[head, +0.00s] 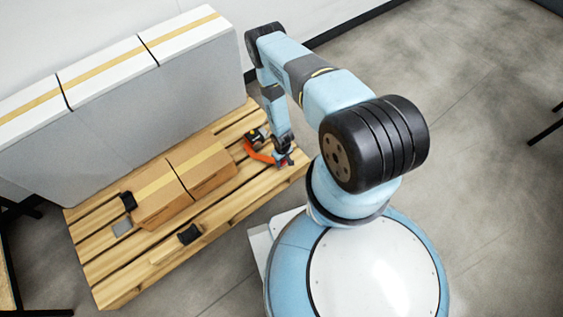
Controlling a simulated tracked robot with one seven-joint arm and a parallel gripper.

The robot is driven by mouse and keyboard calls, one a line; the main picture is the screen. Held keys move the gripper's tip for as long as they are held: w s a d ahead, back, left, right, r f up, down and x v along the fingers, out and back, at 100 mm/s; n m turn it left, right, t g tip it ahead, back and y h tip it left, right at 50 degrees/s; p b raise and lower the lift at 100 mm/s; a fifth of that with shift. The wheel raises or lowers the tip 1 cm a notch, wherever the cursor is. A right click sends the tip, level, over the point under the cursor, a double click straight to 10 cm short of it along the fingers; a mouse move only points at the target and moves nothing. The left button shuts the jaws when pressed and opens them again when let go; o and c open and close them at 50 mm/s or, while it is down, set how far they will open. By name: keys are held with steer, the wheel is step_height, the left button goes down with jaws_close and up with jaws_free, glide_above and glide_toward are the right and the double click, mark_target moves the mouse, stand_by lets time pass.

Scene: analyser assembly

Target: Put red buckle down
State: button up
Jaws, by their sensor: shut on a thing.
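The red buckle (257,153) shows as a bent orange-red piece at the right end of the slatted wooden pallet. My gripper (284,160) is at its right end, low over the pallet, and is shut on it. The fingertips are small and partly hidden by my wrist. I cannot tell whether the buckle touches the slats.
A black part (256,135) is just behind the buckle. Brown boxes (185,180) stand mid-pallet, with white-topped grey boxes (130,95) behind. A black block (189,234), another black block (128,201) and a grey plate (122,227) lie left. Front slats are partly bare.

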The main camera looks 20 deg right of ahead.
steer(key=shift+f, duration=0.8)
steer(key=o, duration=1.1)
steer(key=shift+r, duration=0.1)
step_height(320, 180, up, 12)
